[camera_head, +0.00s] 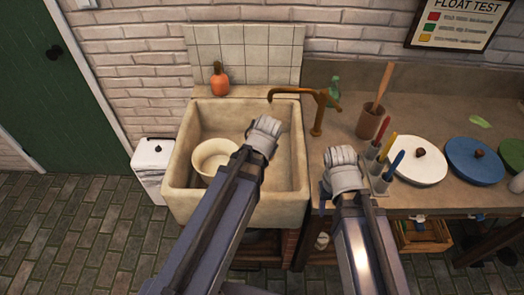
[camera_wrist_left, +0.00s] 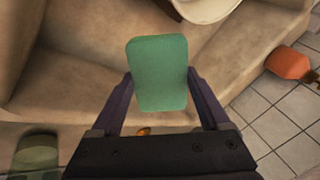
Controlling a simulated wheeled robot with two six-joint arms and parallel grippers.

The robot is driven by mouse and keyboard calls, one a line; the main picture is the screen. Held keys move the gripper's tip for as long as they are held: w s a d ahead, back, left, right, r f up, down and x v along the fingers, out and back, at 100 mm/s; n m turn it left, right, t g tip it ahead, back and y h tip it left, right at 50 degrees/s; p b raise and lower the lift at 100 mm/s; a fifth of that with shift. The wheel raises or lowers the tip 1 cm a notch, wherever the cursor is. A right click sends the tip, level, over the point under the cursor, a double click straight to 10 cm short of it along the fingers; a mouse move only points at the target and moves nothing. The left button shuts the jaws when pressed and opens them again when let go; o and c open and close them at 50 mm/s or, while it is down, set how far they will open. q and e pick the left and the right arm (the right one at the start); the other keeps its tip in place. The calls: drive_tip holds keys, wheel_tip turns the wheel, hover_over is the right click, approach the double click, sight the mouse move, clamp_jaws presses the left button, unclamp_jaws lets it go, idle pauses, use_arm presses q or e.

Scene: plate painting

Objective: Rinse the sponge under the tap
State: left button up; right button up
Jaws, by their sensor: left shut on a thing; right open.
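My left gripper (camera_head: 265,135) is over the right half of the cream sink (camera_head: 282,178), just below and in front of the brass tap (camera_head: 318,112). In the left wrist view it is shut on a green sponge (camera_wrist_left: 157,73), held between the two fingers. In the head view the sponge is hidden by the gripper. The tap's spout end is close to the left gripper, and no water stream shows. My right gripper (camera_head: 343,170) is open near the counter's front edge, right of the sink. Its fingertips are hard to make out.
A pale bowl (camera_head: 214,156) sits in the sink's left part. An orange bottle (camera_head: 220,79) stands on the back ledge. On the counter, a brown pot (camera_head: 369,122), a brush holder (camera_head: 380,180), a white plate (camera_head: 417,160) and a blue plate (camera_head: 474,160) stand right of my right gripper.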

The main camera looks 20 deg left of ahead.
use_arm(q)
drive_tip(key=w+a+f+b, duration=0.2)
drive_tip(key=w+a, duration=0.1)
drive_tip(key=w, duration=0.8)
drive_tip(key=shift+w+a+f, duration=0.2)
drive_tip(key=shift+w, duration=0.15)
idle(0.5)
drive_tip(key=shift+s+d, duration=0.35)
drive_tip(key=shift+s, duration=0.95)
drive_tip(key=shift+s+d, duration=0.4)
drive_tip(key=shift+s, duration=0.9)
drive_tip(key=shift+s+d, duration=0.35)
drive_tip(key=shift+s, duration=0.95)
drive_tip(key=shift+s+d+r+p, duration=0.25)
drive_tip(key=shift+s+r+p, duration=0.45)
drive_tip(key=shift+s, duration=0.1)
drive_tip(key=shift+s+d+r+p, duration=0.2)
drive_tip(key=shift+s+r+p, duration=0.4)
drive_tip(key=shift+s, duration=0.25)
drive_tip(key=shift+s+d+r+p, duration=0.25)
drive_tip(key=shift+s+r+p, duration=0.35)
drive_tip(key=shift+s+r, duration=0.2)
drive_tip(key=shift+f, duration=0.1)
